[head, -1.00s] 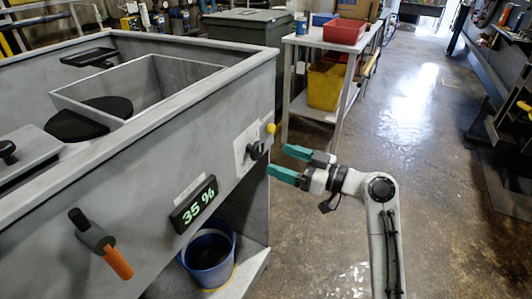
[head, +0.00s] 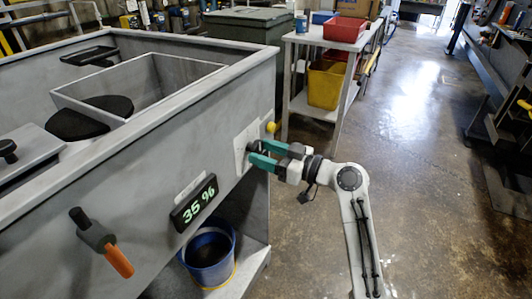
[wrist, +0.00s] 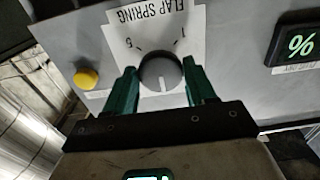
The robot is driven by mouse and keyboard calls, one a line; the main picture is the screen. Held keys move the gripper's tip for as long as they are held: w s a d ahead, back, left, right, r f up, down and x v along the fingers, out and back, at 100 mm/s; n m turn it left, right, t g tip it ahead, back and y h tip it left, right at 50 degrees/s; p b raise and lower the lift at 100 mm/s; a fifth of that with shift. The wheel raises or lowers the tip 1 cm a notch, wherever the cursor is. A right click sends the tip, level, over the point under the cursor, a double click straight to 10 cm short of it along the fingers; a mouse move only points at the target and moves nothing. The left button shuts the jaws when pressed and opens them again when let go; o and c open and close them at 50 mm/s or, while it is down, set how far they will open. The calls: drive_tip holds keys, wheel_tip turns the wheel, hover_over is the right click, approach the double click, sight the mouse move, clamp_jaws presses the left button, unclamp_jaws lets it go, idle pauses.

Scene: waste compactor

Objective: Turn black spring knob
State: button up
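The black spring knob (wrist: 161,73) sits on a white plate labelled "FLAP SPRING" (wrist: 150,22) on the grey machine's side panel. In the wrist view the plate and its scale numbers appear upside down, and a pale line marks the knob. My gripper (head: 257,153) has teal fingers, one on each side of the knob. In the wrist view my gripper (wrist: 160,85) is open, with small gaps showing between the fingers and the knob. In the head view the fingers mostly hide the knob.
A yellow button (head: 270,128) sits beside the plate. A display (head: 194,203) reads 35 %. An orange-tipped lever (head: 119,262) sticks out of the panel at lower left. A blue bucket (head: 209,262) stands on a low shelf below. The floor to the right is clear.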

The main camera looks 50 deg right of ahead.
drive_tip(key=c, duration=0.5)
drive_tip(key=shift+c, duration=0.2)
drive_tip(key=shift+m+p, duration=0.3)
drive_tip(key=shift+m, duration=0.1)
drive_tip(key=m+p, duration=0.1)
drive_tip(key=m, duration=0.1)
drive_tip(key=shift+r+m+p, duration=0.15)
drive_tip(key=shift+m+p, duration=1.9)
drive_tip(key=shift+m, duration=0.95)
drive_tip(key=o, duration=1)
